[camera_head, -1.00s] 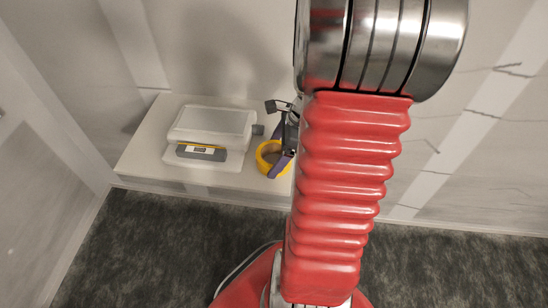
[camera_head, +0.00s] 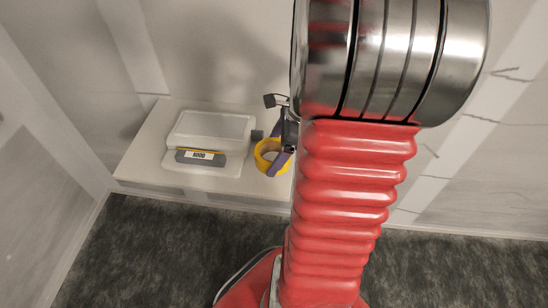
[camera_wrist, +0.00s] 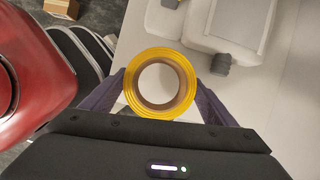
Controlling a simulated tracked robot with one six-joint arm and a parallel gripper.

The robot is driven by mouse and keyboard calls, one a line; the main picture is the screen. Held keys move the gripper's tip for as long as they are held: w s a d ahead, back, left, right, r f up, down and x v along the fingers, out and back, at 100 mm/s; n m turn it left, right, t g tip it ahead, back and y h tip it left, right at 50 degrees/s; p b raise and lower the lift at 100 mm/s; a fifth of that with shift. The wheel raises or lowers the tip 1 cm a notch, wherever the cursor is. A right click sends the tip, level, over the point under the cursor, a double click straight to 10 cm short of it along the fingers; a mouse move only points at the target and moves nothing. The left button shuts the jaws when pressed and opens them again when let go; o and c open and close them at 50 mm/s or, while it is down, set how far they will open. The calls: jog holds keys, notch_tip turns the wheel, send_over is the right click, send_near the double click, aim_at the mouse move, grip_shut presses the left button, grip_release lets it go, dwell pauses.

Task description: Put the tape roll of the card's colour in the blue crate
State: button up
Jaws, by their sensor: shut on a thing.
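A yellow tape roll (camera_head: 268,153) is at the right part of the white bench. In the wrist view the yellow tape roll (camera_wrist: 160,58) sits between the two purple fingers of my gripper (camera_wrist: 160,88), which touch it on both sides. My gripper (camera_head: 280,160) also shows in the head view, shut on the roll and partly hidden behind my arm. I cannot tell for sure whether the roll is clear of the bench top. No blue crate and no colour card can be made out in these frames.
The white bench (camera_head: 152,150) carries a white scale-like device (camera_head: 211,130) with a grey and yellow display (camera_head: 201,157), left of the roll. A small dark grey thing (camera_wrist: 221,63) lies beside it. A cardboard box (camera_wrist: 62,8) is on the floor. Dark carpet lies in front.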

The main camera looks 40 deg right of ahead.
notch_tip(320, 180, up, 7)
dwell(0.3)
jog(key=shift+f, duration=0.15)
dwell(0.3)
jog(key=w+a+n+g+y, duration=0.1)
jog(key=w+a+n+g, duration=0.55)
jog(key=w+n, duration=0.7)
jog(key=w+a+n+h, duration=0.2)
jog(key=w+a+n, duration=0.3)
jog(key=a, duration=0.3)
jog(key=w+a+f+n+g+h, duration=0.1)
jog(key=w+a+n+h, duration=0.1)
jog(key=w+a+n, duration=0.4)
jog(key=a+n, duration=0.2)
jog(key=shift+w+a+f, duration=0.15)
jog(key=shift+a, duration=0.15)
jog(key=shift+n, duration=0.25)
